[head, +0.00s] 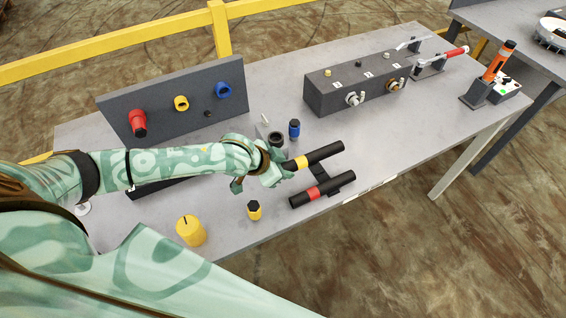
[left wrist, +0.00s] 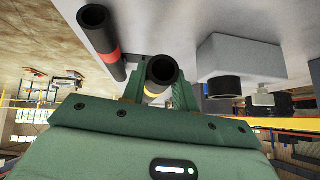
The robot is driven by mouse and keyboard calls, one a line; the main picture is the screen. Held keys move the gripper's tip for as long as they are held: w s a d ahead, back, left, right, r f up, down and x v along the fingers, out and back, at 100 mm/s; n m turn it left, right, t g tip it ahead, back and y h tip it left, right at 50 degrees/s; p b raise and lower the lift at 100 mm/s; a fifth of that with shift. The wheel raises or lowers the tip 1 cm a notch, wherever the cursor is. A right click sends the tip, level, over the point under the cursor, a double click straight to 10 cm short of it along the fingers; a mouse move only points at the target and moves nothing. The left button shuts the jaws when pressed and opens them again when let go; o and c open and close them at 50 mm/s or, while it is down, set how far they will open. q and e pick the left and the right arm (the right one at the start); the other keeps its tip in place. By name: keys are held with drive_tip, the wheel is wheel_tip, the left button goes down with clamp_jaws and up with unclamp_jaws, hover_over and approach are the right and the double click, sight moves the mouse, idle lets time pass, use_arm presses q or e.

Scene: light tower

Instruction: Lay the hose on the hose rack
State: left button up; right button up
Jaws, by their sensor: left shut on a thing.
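A black hose with a yellow band (head: 325,152) is in my left gripper (head: 286,167), which is shut around its near end. In the left wrist view the hose's open end (left wrist: 161,69) points toward the camera between the fingers of my left gripper (left wrist: 158,92). The black hose rack (head: 347,178) is on the table's front part. A second black hose with a red band (head: 325,188) lies across it, and also shows in the left wrist view (left wrist: 103,43). The held hose is parallel to it, over or at the rack's rear part; I cannot tell whether it touches.
A blue-and-black fitting (head: 294,129) and a grey block with a black ring (head: 276,138) stand just behind the held hose. A yellow-and-black piece (head: 254,210) and a yellow cap (head: 191,231) stand in front. A grey valve box (head: 357,85) is behind right.

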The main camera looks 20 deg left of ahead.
sight(283, 184)
use_arm(q)
drive_tip(key=shift+f+b, duration=1.05)
drive_tip(key=shift+f, duration=1.35)
drive_tip(key=o, duration=1.1)
drive_tip(key=shift+o, duration=0.2)
drive_tip(key=p+v, duration=0.4)
drive_tip(key=v, duration=1.2)
drive_tip(key=shift+r+p, duration=0.2)
drive_tip(key=shift+p, duration=0.2)
drive_tip(key=shift+s+f, duration=0.1)
